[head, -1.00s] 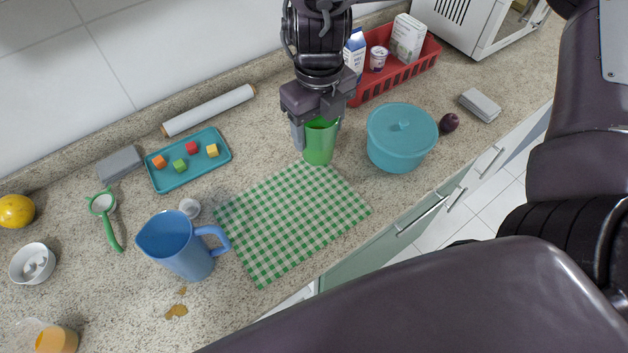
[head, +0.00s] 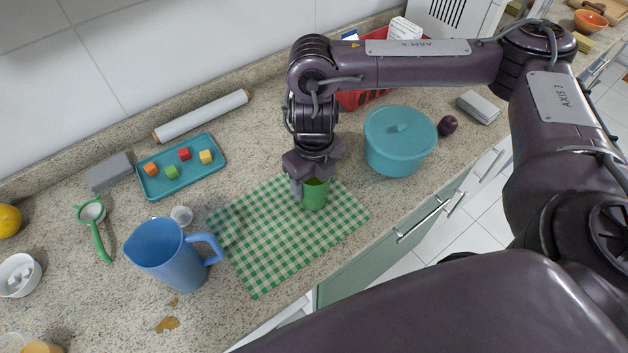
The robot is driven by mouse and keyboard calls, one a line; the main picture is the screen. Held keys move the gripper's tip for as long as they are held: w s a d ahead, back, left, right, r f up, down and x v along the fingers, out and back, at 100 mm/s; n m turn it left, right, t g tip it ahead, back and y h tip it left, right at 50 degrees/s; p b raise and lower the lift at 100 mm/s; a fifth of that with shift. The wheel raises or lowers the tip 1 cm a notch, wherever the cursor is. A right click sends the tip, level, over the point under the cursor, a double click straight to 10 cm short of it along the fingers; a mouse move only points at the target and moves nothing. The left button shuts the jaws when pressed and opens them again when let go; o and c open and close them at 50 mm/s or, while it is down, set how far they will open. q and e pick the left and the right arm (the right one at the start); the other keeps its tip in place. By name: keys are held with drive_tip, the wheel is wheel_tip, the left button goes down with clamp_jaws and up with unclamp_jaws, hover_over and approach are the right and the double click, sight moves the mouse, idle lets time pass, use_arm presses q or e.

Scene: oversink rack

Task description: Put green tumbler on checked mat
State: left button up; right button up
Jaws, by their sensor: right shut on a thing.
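The green tumbler (head: 316,195) is upright at the upper right part of the green-and-white checked mat (head: 270,252). My right gripper (head: 313,182) comes down from above and is shut on the tumbler's rim side. The gripper hides part of the tumbler's top. The tumbler appears over the mat; I cannot tell whether its base touches it. My left gripper is not in view.
A blue pitcher (head: 168,256) stands just left of the mat, with a small white cup-like item (head: 181,215) behind it. A teal lidded pot (head: 394,150) stands to the right. A teal tray (head: 158,186) with small cubes lies at the upper left. The mat's front is clear.

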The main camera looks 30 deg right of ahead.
drive_tip(key=shift+f, duration=0.15)
drive_tip(key=shift+f, duration=0.15)
drive_tip(key=o, duration=1)
drive_tip(key=shift+o, duration=0.2)
drive_tip(key=shift+r, duration=0.55)
wheel_tip(320, 180, up, 11)
drive_tip(key=p, duration=0.2)
drive_tip(key=shift+r, duration=0.2)
